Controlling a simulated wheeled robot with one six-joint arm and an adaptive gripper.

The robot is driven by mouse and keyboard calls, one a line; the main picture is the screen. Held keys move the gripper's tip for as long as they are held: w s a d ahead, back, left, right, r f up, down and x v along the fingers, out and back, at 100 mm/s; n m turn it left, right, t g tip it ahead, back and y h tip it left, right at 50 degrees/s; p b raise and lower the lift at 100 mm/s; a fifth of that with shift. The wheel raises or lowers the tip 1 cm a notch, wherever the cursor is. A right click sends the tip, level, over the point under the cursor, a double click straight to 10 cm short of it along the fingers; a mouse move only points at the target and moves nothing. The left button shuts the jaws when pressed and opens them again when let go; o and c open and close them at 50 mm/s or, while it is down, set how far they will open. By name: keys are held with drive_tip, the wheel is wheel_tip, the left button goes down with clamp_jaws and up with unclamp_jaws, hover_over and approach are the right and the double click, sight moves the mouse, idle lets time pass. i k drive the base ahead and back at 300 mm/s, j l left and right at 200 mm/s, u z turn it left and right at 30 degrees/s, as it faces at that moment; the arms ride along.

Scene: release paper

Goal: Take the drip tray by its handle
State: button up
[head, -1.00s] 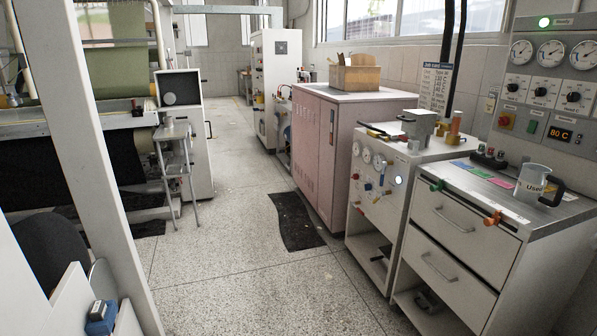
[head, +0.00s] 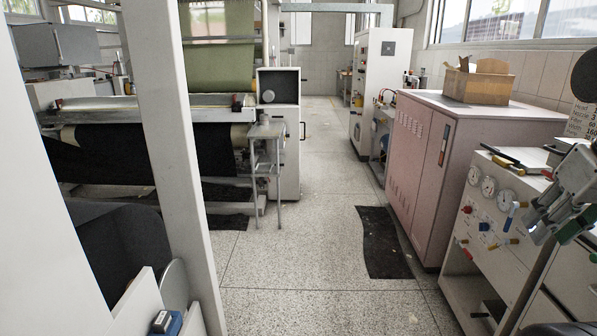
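I cannot make out a drip tray or its handle in the head view. My gripper (head: 548,226) shows at the right edge, in front of the white gauge cabinet (head: 480,232). It is grey and dark, seen from the side and partly cut off by the frame. I cannot tell whether its fingers are open or shut, and I see nothing held in it.
A pink cabinet (head: 412,165) with a cardboard box (head: 476,82) on top stands right of the aisle. A dark mat (head: 384,243) lies on the speckled floor. A white post (head: 172,150) and a fabric machine (head: 150,116) are on the left.

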sight(261, 167)
drive_tip(key=i+u, duration=0.1)
drive_tip(key=i, duration=1.1)
drive_tip(key=i+u, duration=0.15)
drive_tip(key=i, duration=1.05)
drive_tip(key=i+l+u, duration=0.15)
drive_tip(key=i, duration=0.45)
drive_tip(key=i+l+u, duration=0.1)
drive_tip(key=i, duration=0.5)
drive_tip(key=i+l, duration=0.2)
drive_tip(key=i, duration=0.35)
drive_tip(key=i+l+u, duration=0.25)
drive_tip(key=i+l, duration=0.4)
drive_tip(key=i, duration=0.15)
